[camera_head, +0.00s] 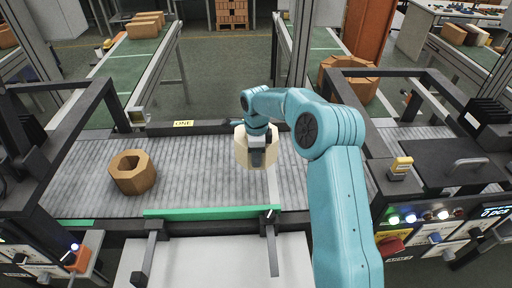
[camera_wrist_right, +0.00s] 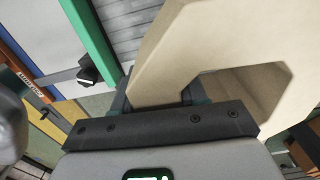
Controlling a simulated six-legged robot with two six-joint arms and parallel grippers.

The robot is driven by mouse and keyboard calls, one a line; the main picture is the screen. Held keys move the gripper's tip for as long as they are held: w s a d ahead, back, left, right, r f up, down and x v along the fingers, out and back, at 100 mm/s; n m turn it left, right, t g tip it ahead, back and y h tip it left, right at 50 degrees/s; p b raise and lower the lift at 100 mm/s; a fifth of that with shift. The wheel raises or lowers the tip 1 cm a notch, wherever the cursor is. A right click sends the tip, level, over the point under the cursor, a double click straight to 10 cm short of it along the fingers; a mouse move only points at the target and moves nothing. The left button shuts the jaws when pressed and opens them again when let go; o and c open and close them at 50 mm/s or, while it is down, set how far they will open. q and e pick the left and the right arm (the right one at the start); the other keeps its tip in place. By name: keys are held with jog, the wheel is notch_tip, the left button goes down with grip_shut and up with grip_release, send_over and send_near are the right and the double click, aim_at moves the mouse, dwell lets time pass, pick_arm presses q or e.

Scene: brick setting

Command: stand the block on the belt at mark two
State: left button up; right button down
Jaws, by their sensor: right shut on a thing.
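The cream block (camera_head: 241,148), hollow with angular sides, is in my right gripper (camera_head: 258,156) above the middle of the belt (camera_head: 200,185). My right gripper is shut on its wall; the arm covers part of the block. In the right wrist view the block (camera_wrist_right: 220,45) fills the upper right, with its opening facing the camera. I cannot tell its height over the belt. A pale line (camera_head: 272,188) crosses the belt just below the gripper. A yellow label reading ONE (camera_head: 183,124) is on the far belt edge. No label for mark two is readable. My left gripper is out of view.
A brown hollow block (camera_head: 132,173) stands on the belt at left. A green strip (camera_head: 212,213) runs along the near edge, with dark brackets (camera_head: 272,245) there. Black frames (camera_head: 75,140) flank the belt. A control panel with lit buttons (camera_head: 411,218) is at right.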

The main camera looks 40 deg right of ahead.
jog(key=f+b, duration=0.1)
jog(key=f, duration=0.2)
jog(key=f+b, duration=0.1)
jog(key=f, duration=0.1)
jog(key=shift+w+f, duration=0.2)
jog(key=shift+f, duration=0.2)
jog(key=shift+f+b, duration=0.4)
notch_tip(320, 180, down, 4)
jog(key=shift+r+b, duration=0.1)
jog(key=shift+b, duration=1.05)
jog(key=shift+f, duration=0.3)
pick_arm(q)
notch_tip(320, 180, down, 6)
pick_arm(e)
jog(key=shift+r, duration=0.15)
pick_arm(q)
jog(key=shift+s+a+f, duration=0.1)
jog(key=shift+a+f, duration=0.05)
pick_arm(e)
jog(key=shift+s, duration=0.1)
jog(key=c, duration=0.6)
grip_release()
jog(key=shift+a+f, duration=0.1)
jog(key=shift+f, duration=0.15)
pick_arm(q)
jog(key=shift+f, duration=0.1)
